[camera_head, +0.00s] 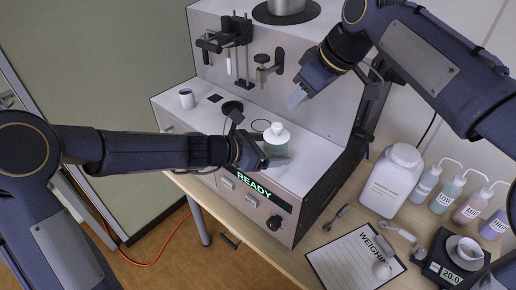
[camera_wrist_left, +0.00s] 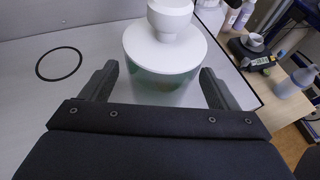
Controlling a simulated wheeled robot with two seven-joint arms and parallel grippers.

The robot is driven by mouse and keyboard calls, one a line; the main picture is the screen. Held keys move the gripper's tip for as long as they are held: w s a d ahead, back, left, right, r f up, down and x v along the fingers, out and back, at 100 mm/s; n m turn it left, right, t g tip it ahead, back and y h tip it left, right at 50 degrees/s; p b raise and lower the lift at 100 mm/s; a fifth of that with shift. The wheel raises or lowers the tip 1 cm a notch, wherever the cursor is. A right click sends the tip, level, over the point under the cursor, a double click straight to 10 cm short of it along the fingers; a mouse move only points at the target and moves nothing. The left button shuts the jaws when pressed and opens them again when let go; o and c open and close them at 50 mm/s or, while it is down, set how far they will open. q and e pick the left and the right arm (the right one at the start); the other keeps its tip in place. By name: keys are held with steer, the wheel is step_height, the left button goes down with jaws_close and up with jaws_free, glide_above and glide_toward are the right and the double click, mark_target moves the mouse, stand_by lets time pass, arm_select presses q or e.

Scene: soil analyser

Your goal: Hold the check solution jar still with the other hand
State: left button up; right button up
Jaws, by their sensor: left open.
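The check solution jar (camera_head: 276,138) has a white lid with a knob and a clear body with green liquid; it stands upright on the analyser's white deck. It also shows in the left wrist view (camera_wrist_left: 165,50). My left gripper (camera_head: 268,160) is low at the jar's near side. In the left wrist view its two fingers (camera_wrist_left: 160,92) are open, one on either side of the jar, with visible gaps. My right gripper (camera_head: 297,98) hangs above and right of the jar, apart from it; its finger opening is not clear.
The analyser's READY display (camera_head: 254,184) is below my left gripper. A small cup (camera_head: 187,98) and a black ring (camera_wrist_left: 59,63) are on the deck. A large white jar (camera_head: 393,182), several wash bottles (camera_head: 447,194), a scale (camera_head: 455,258) and a weighing sheet (camera_head: 350,262) occupy the bench at right.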

arm_select(q)
steer(key=shift+x, duration=0.9)
steer(key=shift+c, duration=0.3)
steer(key=c, duration=1.1)
steer(key=o, duration=0.6)
steer(key=shift+c, duration=0.2)
steer(key=c, duration=0.6)
steer(key=shift+o, duration=0.2)
